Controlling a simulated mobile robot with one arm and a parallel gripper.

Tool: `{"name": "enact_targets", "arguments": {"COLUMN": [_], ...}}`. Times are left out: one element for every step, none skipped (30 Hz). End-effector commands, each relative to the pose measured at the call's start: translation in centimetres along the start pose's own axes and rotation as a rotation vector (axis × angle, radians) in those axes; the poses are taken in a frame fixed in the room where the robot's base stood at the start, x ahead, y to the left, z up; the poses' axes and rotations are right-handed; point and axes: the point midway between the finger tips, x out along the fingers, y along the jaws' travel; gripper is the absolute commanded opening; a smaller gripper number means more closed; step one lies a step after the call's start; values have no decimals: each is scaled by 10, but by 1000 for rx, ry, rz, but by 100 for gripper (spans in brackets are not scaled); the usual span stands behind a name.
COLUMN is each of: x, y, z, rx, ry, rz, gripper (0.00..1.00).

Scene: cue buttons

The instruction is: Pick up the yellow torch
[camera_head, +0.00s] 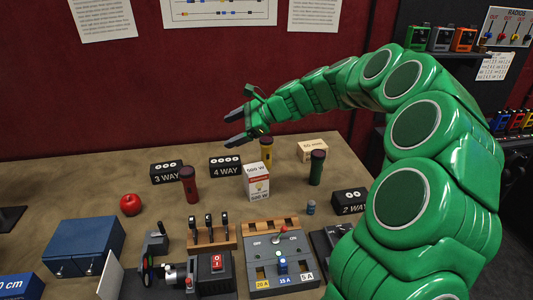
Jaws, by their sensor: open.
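The yellow torch (266,150) stands upright on the table, behind the white 500 W bulb box, which hides its lower part. Its dark head shows at the top. My gripper (234,128) is open and empty, in the air above the back of the table, left of the yellow torch and apart from it. A red torch (190,184) stands to the left and a green torch (317,167) to the right.
The bulb box (257,184) stands in front of the yellow torch. Black boxes labelled 4 WAY (225,166) and 3 WAY (166,173) are nearby. A small pale box (312,151) is behind right. Switch panels (278,258) fill the front.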

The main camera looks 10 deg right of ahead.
Motion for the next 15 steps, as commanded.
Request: {"name": "enact_targets", "arguments": {"x": [0,0,1,1,0,-1,-3,-4,-4,-5,-6,-9,-11,-12,-14], "y": [-13,-20,-29,-36,-43,-52,-59,-65,-72,-77,-82,-89,-93,-97,-101], "z": [-13,-21,-31,-40,-48,-59,-68,-78,-91,-101,-110,-121,-130,-139,-150], "rx": [50,82,128,163,194,237,269,303,349,380,410,448,475,500,532], "ry": [-5,-10,-17,-21,-25,-31,-34,-38,-44,-46,-49,-53,-55,-57,-59], "rz": [-29,-46,-69,-86,-103,-128,-147,-164,-187,-203,-220,-243,-259,-274,-292], "gripper": [84,84,84,84,84,84,84,84,84,84,84,84,84,84,84]}}
